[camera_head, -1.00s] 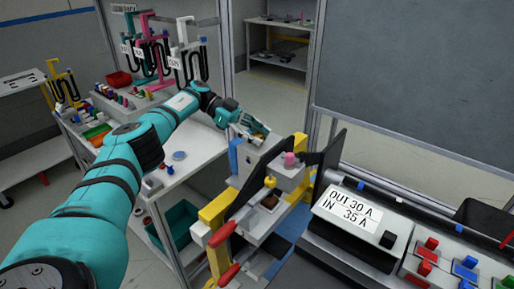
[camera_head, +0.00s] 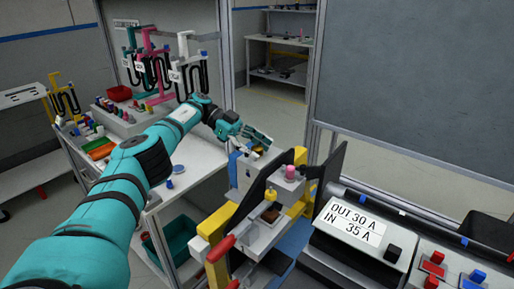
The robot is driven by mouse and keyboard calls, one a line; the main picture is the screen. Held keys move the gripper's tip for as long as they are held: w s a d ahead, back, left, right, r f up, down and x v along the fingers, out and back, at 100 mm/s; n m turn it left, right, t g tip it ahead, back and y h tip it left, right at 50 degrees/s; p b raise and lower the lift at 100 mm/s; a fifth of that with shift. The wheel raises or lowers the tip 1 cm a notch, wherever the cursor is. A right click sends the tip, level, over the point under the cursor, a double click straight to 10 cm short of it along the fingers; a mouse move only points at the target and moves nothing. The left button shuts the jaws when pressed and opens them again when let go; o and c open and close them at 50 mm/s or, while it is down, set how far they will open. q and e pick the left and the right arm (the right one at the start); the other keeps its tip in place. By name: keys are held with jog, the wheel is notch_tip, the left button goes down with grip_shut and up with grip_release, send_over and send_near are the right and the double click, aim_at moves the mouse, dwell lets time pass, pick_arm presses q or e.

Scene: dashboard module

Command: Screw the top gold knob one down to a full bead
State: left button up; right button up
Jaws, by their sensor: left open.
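My left gripper (camera_head: 256,139) comes in from the left and hovers at the top back of the grey fixture (camera_head: 246,172). Its jaws are open. A small gold spot (camera_head: 259,149) shows at its fingertips; I cannot tell whether it is the top gold knob or whether the fingers touch it. A second gold-yellow knob (camera_head: 270,194) sits lower on the front of the fixture, clear of the gripper. A pink knob (camera_head: 290,171) stands on a grey block to the right. My right gripper is not in view.
A dark panel (camera_head: 327,168) rises right of the pink knob. Red-handled clamps (camera_head: 220,249) and yellow supports (camera_head: 211,226) stand in front. A meter box (camera_head: 350,221) reads OUT 30 A, IN 35 A. A white workbench (camera_head: 190,163) lies behind my left arm.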

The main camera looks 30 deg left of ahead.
aim_at(256, 147)
pick_arm(q)
notch_tip(256, 147, up, 10)
jog(key=shift+f, duration=0.1)
dwell(0.4)
jog(key=shift+a, duration=0.1)
dwell(0.4)
